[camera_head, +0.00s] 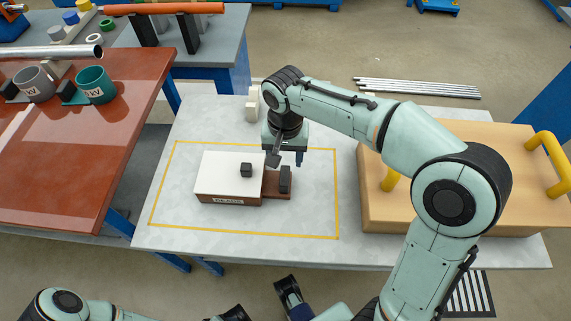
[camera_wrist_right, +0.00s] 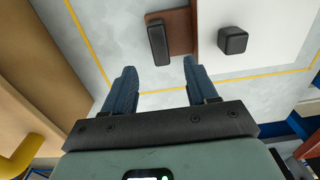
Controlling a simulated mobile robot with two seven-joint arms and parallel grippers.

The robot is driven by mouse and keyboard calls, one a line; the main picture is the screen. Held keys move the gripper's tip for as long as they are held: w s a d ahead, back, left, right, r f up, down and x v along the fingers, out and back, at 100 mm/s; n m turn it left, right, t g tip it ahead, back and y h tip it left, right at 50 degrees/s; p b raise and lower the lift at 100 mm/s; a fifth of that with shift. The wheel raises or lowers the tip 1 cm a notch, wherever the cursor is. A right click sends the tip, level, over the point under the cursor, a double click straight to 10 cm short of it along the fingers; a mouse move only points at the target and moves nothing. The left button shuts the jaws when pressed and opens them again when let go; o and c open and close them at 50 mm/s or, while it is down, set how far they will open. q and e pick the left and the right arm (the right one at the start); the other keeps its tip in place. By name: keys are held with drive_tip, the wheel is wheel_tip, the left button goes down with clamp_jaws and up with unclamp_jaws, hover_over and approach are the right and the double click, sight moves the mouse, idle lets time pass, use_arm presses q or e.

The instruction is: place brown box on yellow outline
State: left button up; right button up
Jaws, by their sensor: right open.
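A small brown box (camera_head: 228,201) with a white top and a dark knob sits inside the yellow outline (camera_head: 287,236) on the pale table. A lower brown part with a black handle (camera_head: 285,178) shows at its right end. In the right wrist view the black handle (camera_wrist_right: 158,45) and the brown part (camera_wrist_right: 181,32) lie beyond my fingers. My right gripper (camera_head: 287,158) is above the far right side of this box, open and empty, with its fingers (camera_wrist_right: 158,68) apart.
A large tan box (camera_head: 440,232) with yellow handles stands on the table's right side. Small pale blocks (camera_head: 252,105) stand at the far edge. A red-brown table (camera_head: 95,170) with cups and a pipe is at left. Bare pale surface lies around the small box.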

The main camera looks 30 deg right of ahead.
drive_tip(key=shift+r+p, duration=0.3)
drive_tip(key=shift+r, duration=1.45)
